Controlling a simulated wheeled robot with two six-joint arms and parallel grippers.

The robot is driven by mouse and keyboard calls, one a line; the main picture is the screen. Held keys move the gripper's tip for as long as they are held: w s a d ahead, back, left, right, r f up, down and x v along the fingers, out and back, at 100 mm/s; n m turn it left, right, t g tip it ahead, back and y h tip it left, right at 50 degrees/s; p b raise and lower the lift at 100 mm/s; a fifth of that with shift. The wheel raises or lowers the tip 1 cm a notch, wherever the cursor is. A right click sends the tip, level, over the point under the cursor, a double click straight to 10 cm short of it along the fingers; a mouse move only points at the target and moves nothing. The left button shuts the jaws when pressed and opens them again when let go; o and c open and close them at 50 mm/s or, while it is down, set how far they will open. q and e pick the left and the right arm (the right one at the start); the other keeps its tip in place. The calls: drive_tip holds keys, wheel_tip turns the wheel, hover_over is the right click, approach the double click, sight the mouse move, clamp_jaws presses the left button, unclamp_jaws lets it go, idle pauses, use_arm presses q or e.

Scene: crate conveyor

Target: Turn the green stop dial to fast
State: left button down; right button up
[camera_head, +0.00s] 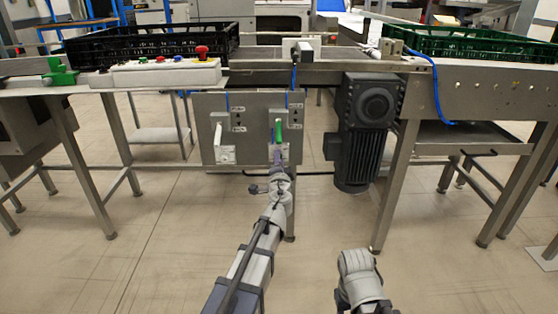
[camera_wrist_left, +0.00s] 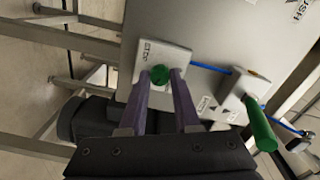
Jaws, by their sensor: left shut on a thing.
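The green dial (camera_wrist_left: 159,75) is a round knob on a small pale plate (camera_wrist_left: 178,55) with dark lettering, too small to read surely. In the left wrist view it sits between the purple-grey fingertips of my left gripper (camera_wrist_left: 160,78), which is shut on it. In the head view my left gripper (camera_head: 278,160) reaches the lower right of the grey panel (camera_head: 255,112), just below a green handle, and hides the dial there. Which setting the dial points to cannot be told. Of my right arm only a grey link shows at the bottom of the head view.
The green handle (camera_head: 278,131) stands close to the gripper; it also shows in the left wrist view (camera_wrist_left: 261,125). A white lever (camera_head: 218,135) is on the panel's left. A dark motor (camera_head: 367,110) hangs to the right. The floor in front is clear.

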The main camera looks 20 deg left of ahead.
use_arm(q)
drive_tip(key=shift+m, duration=0.6)
drive_tip(key=c, duration=0.6)
unclamp_jaws()
drive_tip(key=v, duration=0.7)
drive_tip(key=shift+s+d, duration=0.2)
drive_tip(key=shift+s, duration=0.2)
